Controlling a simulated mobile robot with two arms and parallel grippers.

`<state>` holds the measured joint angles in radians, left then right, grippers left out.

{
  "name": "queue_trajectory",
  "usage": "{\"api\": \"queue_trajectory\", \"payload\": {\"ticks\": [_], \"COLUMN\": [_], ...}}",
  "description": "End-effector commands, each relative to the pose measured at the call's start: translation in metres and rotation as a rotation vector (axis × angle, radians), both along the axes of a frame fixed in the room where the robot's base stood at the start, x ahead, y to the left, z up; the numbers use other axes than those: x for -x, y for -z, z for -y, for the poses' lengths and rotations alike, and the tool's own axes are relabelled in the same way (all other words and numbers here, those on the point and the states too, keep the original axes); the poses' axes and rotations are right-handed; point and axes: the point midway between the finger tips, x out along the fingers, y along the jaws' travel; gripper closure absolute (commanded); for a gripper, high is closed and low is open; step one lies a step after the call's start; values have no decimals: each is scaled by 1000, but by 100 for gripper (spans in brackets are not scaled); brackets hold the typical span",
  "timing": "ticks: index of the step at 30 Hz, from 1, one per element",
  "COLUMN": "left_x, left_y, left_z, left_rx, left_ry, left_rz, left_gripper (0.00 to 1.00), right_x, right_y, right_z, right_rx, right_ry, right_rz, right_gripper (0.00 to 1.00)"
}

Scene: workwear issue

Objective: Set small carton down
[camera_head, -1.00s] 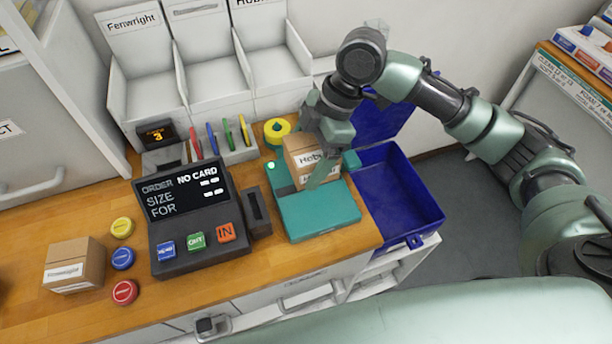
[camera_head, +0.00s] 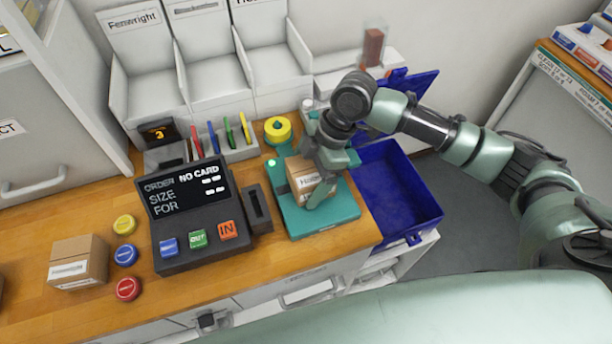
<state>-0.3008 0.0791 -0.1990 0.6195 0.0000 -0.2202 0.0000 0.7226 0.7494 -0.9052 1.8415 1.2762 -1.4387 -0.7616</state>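The small carton (camera_head: 303,177) is a brown box with a white label, at the teal pad with a raised back (camera_head: 322,217). My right gripper (camera_head: 313,180) comes down over it from above, with a finger against the carton's near right side; the other finger is partly hidden. The carton appears held, low over or touching the pad; I cannot tell which. My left gripper is not in view.
A blue open bin (camera_head: 398,200) stands right of the pad. A dark order terminal (camera_head: 195,220) with a card slot is left of it. Another carton (camera_head: 77,262) and coloured buttons (camera_head: 125,255) lie further left. Yellow tape (camera_head: 277,130) sits behind.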

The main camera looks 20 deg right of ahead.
Motion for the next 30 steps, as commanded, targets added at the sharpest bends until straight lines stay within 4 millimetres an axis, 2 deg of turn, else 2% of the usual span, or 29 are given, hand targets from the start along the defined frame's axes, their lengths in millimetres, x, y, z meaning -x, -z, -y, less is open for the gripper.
{"api": "queue_trajectory", "payload": {"ticks": [11,14,24,30], "left_x": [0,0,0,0], "left_y": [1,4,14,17], "left_z": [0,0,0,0], "left_rx": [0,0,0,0], "left_ry": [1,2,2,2], "left_rz": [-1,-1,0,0], "left_gripper": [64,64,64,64], "right_x": [-1,-2,-2,-2], "right_y": [-6,-19,-85,-108], "right_z": [2,8,35,44], "right_rx": [1,0,1,0], "right_ry": [2,2,2,1], "right_rz": [2,3,4,1], "right_gripper": [0,0,0,0]}}
